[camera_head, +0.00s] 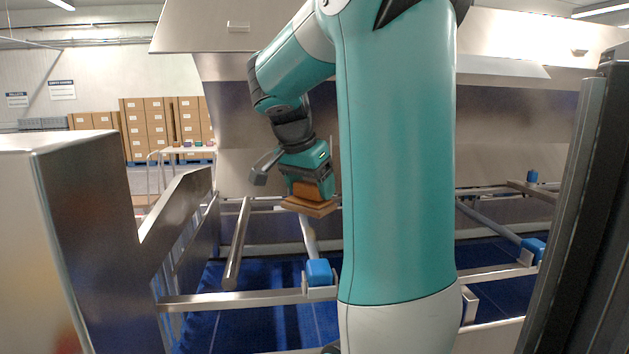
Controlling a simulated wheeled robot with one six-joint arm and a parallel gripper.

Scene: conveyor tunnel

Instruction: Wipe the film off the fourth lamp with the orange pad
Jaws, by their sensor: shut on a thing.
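My gripper (309,188) hangs from my teal arm left of the picture's middle, pointing down. It is shut on the orange-brown pad (312,207), whose flat, wider underside faces down above the conveyor frame. Grey tubes that look like lamps lie across the frame: one (308,237) below the pad with a blue end block (319,272), and one (490,221) at the right with another blue end block (534,248). I cannot tell which lamp is the fourth, or see any film. Whether the pad touches anything is unclear. My arm hides the middle of the frame.
A dark metal bar (237,245) slopes left of the pad. A crossbar (235,299) runs over the blue belt (250,328). A steel housing wall (80,220) stands at the left, a dark post (575,220) at the right. A raised steel hood (220,30) is behind my arm.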

